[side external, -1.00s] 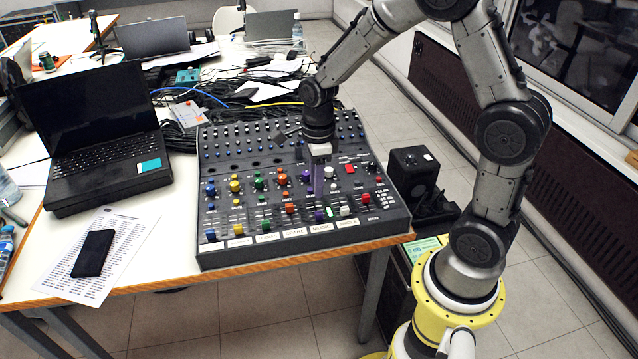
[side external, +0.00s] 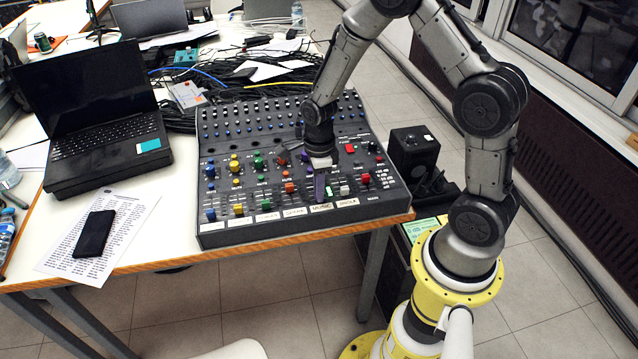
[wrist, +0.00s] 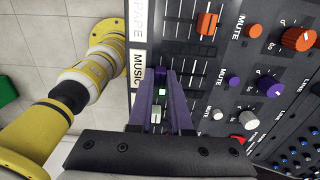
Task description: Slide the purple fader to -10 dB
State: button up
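The purple fader is on the MUSIC strip of the mixing console (side external: 260,228); my fingers cover it, so its cap and level cannot be picked out clearly. My gripper (side external: 320,187) points down over that strip, with dark purplish fingers. In the wrist view my gripper (wrist: 168,75) has its fingertips close together over the slots, beside the MUSIC label (wrist: 137,70). Whether the tips touch each other or hold the fader is not clear. A white fader cap (wrist: 156,114) and a green light show between the finger bases.
An orange fader (wrist: 207,23) stands on a neighbouring strip. A purple knob (wrist: 269,86) and a white knob (wrist: 249,119) sit farther back. In the side view a laptop (side external: 100,130) and a phone (side external: 94,234) lie left of the console. A black box (side external: 413,155) stands at its right.

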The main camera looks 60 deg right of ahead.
grip_shut()
jog(key=shift+w+d, duration=1.05)
jog(key=shift+d, duration=0.05)
jog(key=o, duration=0.8)
grip_release()
